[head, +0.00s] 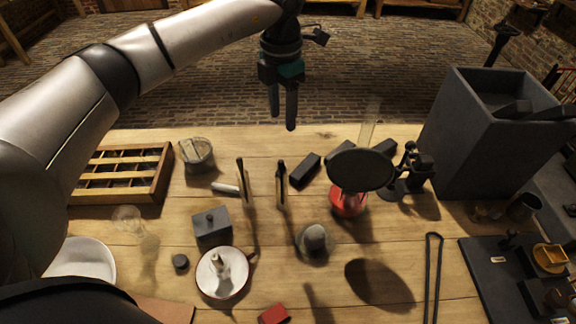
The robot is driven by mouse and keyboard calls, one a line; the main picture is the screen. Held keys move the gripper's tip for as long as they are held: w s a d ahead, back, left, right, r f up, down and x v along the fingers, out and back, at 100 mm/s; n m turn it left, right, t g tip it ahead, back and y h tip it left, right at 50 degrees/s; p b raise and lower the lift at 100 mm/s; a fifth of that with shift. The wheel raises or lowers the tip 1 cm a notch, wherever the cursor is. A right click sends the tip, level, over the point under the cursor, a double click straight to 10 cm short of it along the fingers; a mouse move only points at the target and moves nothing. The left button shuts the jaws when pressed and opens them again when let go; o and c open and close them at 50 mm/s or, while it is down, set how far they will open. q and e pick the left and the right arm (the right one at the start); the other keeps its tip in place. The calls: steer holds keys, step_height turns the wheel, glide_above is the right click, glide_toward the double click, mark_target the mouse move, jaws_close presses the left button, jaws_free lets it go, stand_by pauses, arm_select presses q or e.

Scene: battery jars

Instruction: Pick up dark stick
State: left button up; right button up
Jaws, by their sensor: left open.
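Several dark block-like sticks lie toward the back of the wooden table (190,270). One dark stick (305,171) lies slanted in the middle. I cannot tell which one the task names. My left gripper (283,120) hangs above and beyond the table's back edge, fingers pointing down. It is open and empty, apart from the sticks. My right gripper is not in view.
Two thin upright pieces (281,187) stand near the middle dark stick. A black disc (360,170) rises over a red base (347,203). A compartmented wooden tray (165,174) is at left, a large grey bin (468,135) at right. A white dish (222,285) stands in front.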

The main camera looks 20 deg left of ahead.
mark_target(281, 160)
arm_select(q)
steer(key=shift+s+f, duration=0.2)
steer(key=shift+f, duration=2.25)
steer(key=shift+s+f, duration=0.2)
steer(key=shift+f, duration=2.25)
steer(key=shift+s+f, duration=0.2)
steer(key=shift+f, duration=2.25)
jaws_close()
